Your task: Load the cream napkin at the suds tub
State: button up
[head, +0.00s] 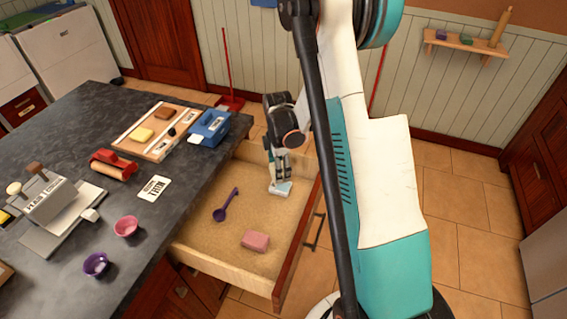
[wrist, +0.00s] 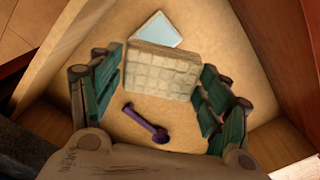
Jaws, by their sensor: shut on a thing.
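My gripper (head: 282,172) is low inside the open drawer, near its far end. In the wrist view its green-padded fingers (wrist: 162,85) are shut on the cream napkin (wrist: 160,75), a thick block with a waffle pattern, between the fingertips. In the head view I cannot clearly make out the napkin at the gripper. A pale blue piece (wrist: 158,30) lies just beyond it on the drawer floor; it also shows under the gripper in the head view (head: 280,189). A blue tub (head: 210,128) with a white label stands on the counter; I cannot read whether it says suds.
The drawer (head: 205,232) also holds a purple scoop (head: 226,205) and a pink block (head: 255,240). The dark counter (head: 75,135) carries a wooden tray (head: 152,158), a red roller (head: 113,164), a grey machine (head: 48,205), a pink cup (head: 126,226) and a purple cup (head: 96,264).

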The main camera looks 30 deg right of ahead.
jog(key=shift+d+f+n, duration=0.2)
jog(key=shift+d+n, duration=0.5)
jog(key=shift+d, duration=0.05)
jog(key=shift+d+f, duration=0.15)
jog(key=shift+f+b, duration=1.3)
jog(key=shift+f, duration=1.6)
jog(key=shift+f+b, duration=0.45)
jog(key=shift+b, duration=0.2)
jog(key=shift+r+p, duration=1.75)
jog(key=shift+r, duration=1.75)
